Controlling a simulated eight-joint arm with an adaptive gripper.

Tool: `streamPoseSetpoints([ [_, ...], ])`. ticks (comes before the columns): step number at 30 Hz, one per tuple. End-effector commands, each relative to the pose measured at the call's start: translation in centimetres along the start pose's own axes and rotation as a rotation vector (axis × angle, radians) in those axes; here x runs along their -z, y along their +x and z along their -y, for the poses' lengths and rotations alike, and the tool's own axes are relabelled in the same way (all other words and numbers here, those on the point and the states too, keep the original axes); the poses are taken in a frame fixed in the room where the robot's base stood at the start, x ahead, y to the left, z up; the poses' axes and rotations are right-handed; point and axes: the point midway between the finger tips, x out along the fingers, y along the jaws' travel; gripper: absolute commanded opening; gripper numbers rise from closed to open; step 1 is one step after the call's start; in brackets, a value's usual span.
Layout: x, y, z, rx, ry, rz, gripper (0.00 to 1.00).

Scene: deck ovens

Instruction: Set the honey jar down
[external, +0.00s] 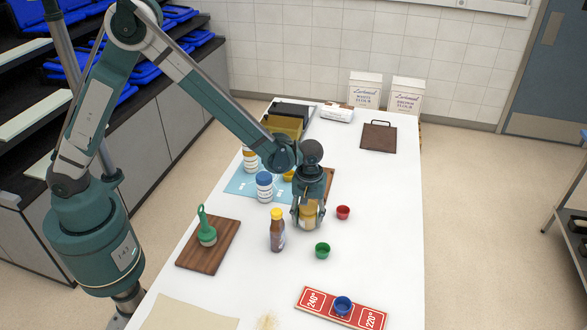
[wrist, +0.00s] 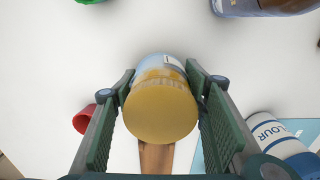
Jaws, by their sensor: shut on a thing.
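The honey jar (external: 308,214) is a small see-through jar with amber contents, in front of the wooden board on the white table. In the wrist view the jar (wrist: 161,108) shows its round yellow-gold lid toward the camera. My gripper (external: 308,222) points down with its fingers on both sides of the jar, shut on it. In the wrist view my gripper (wrist: 160,82) has one pad on each side of the jar. The jar looks about upright and close to the table top (external: 375,230). I cannot tell whether its base touches.
Close by are a red cup (external: 343,212), a green cup (external: 322,250) and a brown bottle with a yellow cap (external: 277,232). A blue-lidded white tub (external: 264,187) stands on a blue mat (external: 238,188). A blue cup (external: 342,305) sits on a red sign (external: 372,319).

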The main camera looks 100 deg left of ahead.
Motion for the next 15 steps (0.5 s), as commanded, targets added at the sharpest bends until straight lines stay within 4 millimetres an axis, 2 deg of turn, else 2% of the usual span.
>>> streamPoseSetpoints([
  [15,0.00,0.77,0.01,0.000,0.000,0.000,0.23],
])
